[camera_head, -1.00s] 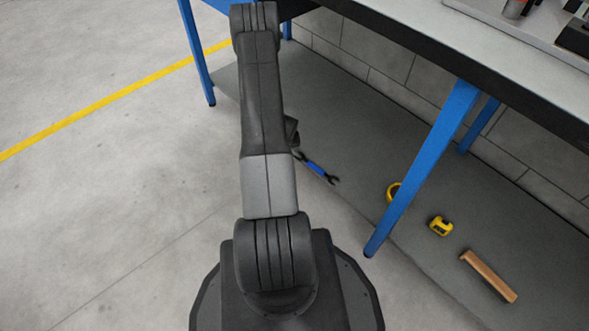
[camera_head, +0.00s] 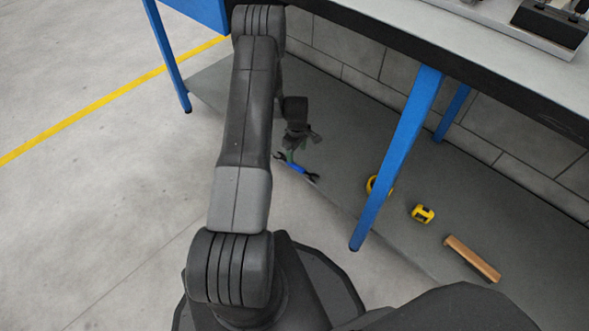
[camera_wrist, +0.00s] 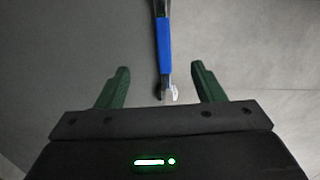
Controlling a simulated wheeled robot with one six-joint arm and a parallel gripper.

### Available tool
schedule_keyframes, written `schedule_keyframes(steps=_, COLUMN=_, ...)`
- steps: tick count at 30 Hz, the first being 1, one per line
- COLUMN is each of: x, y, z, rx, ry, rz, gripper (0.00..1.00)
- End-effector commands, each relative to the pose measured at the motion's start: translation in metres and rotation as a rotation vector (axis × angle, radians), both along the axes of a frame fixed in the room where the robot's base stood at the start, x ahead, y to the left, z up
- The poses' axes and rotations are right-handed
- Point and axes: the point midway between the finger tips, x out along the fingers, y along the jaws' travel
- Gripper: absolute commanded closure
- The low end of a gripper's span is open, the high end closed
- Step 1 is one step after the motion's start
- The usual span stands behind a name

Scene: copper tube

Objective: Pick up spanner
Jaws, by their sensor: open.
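The spanner (camera_head: 295,167) has a blue handle and dark open ends. It lies on the dark mat under the workbench, near the mat's front edge. In the wrist view the spanner (camera_wrist: 164,45) runs from the top edge down to between my fingers, its near end close to the gripper body. My gripper (camera_wrist: 160,75) is open, with one green finger on each side of the spanner and clear gaps. In the head view my gripper (camera_head: 290,154) is just above and behind the spanner and partly overlaps it. Its exact height above the mat is hard to tell.
A blue bench leg (camera_head: 398,160) stands right of the spanner. Beyond it lie a yellow tape roll (camera_head: 371,184), a yellow tape measure (camera_head: 422,214) and a wooden piece (camera_head: 472,259). The workbench (camera_head: 440,55) overhangs the mat (camera_head: 345,150). Open floor (camera_head: 90,220) lies left.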

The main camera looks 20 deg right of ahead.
Motion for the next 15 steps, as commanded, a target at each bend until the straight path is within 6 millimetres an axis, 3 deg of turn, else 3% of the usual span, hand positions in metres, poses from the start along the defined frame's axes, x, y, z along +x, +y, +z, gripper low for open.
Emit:
schedule_keyframes(steps=3, x=0.0, y=0.0, z=-0.017, rx=0.0, ry=0.0, rz=0.0, gripper=0.38)
schedule_keyframes(steps=11, x=-0.001, y=0.002, z=-0.033, rx=0.0, ry=-0.001, rz=-0.001, gripper=0.38)
schedule_keyframes(steps=15, x=-0.003, y=0.005, z=-0.055, rx=0.001, ry=0.0, rz=-0.001, gripper=0.38)
